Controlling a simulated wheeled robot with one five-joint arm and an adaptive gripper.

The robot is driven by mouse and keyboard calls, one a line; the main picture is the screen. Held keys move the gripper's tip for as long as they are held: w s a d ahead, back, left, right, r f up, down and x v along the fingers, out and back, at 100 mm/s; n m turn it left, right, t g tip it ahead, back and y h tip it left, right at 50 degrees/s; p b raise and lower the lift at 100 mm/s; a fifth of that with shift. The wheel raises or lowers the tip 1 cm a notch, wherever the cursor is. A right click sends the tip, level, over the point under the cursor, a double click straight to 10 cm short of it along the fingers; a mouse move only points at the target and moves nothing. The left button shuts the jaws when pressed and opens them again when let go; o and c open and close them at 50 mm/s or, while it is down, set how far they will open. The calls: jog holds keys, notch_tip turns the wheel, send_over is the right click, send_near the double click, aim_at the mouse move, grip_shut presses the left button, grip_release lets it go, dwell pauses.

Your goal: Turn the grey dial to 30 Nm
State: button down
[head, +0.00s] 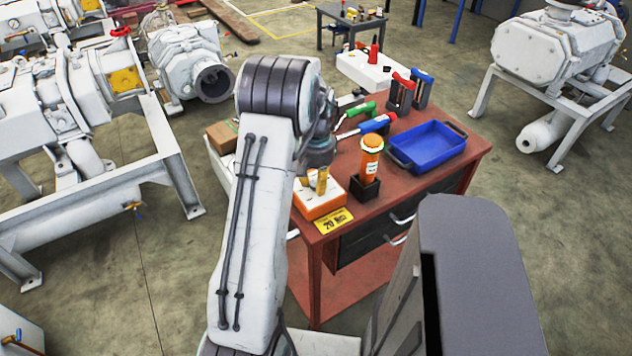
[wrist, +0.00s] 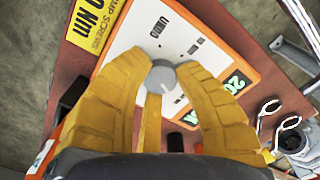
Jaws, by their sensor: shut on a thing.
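The grey dial (wrist: 163,76) is a round knob on the white face of an orange box. The dial is hidden there by the fingers. The white face (wrist: 140,38) carries small dark marks and lettering. I cannot read which value the dial points to. A yellow plate with "Nm" lettering (head: 334,221) lies at the table edge.
An orange cylinder (head: 370,160) stands in a black holder right of the box. A blue tray (head: 435,143), a blue-and-red tool (head: 374,128) and a green-handled tool (head: 361,110) lie on the red-brown table (head: 400,193). White machinery stands on both sides.

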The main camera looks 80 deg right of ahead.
aim_at(316, 183)
jog(key=shift+a+f, duration=0.1)
jog(key=c, duration=0.9)
grip_release()
notch_tip(316, 183, up, 12)
dwell(0.7)
